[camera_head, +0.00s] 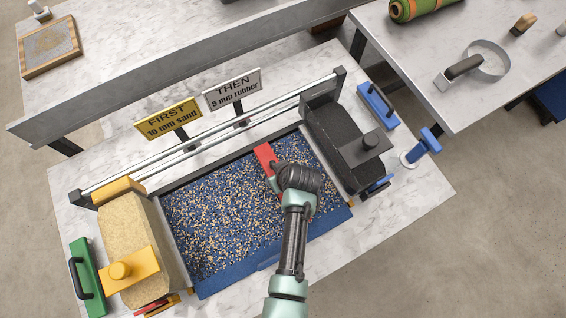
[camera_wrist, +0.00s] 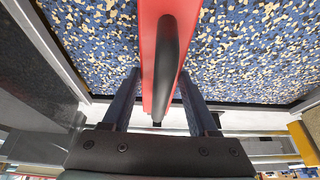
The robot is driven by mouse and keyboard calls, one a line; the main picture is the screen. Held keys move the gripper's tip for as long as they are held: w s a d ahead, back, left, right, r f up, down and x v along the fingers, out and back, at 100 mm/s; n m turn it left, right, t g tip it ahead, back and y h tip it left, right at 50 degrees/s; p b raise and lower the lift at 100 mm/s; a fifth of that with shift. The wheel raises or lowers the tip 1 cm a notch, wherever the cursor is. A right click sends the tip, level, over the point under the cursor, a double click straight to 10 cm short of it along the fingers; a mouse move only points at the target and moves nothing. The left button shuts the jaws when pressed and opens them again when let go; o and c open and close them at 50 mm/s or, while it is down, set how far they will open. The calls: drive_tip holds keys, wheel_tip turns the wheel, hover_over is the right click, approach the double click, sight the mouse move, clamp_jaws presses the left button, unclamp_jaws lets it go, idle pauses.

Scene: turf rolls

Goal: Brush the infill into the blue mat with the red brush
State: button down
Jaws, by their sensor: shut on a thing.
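The blue mat (camera_head: 235,274) lies in a framed bed on the pale bench. Tan, sand-like specks, the infill (camera_head: 215,210), are scattered over most of it; its front strip looks mostly plain blue. The red brush (camera_head: 265,157) is over the right half of the mat, partly hidden by my arm. My gripper (camera_head: 281,174) is shut on its black handle. In the wrist view the red brush (camera_wrist: 149,60) runs between the two fingers of my gripper (camera_wrist: 157,92), with speckled mat (camera_wrist: 235,50) on both sides. Whether its bristles touch the mat is hidden.
A sand-coloured hopper (camera_head: 130,230) stands left of the mat and a black one (camera_head: 340,142) right. Rails (camera_head: 210,130) and two signs (camera_head: 170,122) line the back. A green brush (camera_head: 86,275), a blue brush (camera_head: 378,106) and a blue-handled tool (camera_head: 425,144) lie outside the hoppers.

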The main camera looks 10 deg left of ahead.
drive_tip(key=shift+w+d+b, duration=0.4)
drive_tip(key=shift+w+d, duration=0.25)
drive_tip(key=shift+d, duration=0.25)
drive_tip(key=shift+w+d+b, duration=0.45)
drive_tip(key=shift+w+d, duration=0.15)
drive_tip(key=shift+d, duration=0.3)
drive_tip(key=shift+w+d+b, duration=0.4)
drive_tip(key=shift+w+d, duration=0.25)
drive_tip(key=shift+d, duration=0.25)
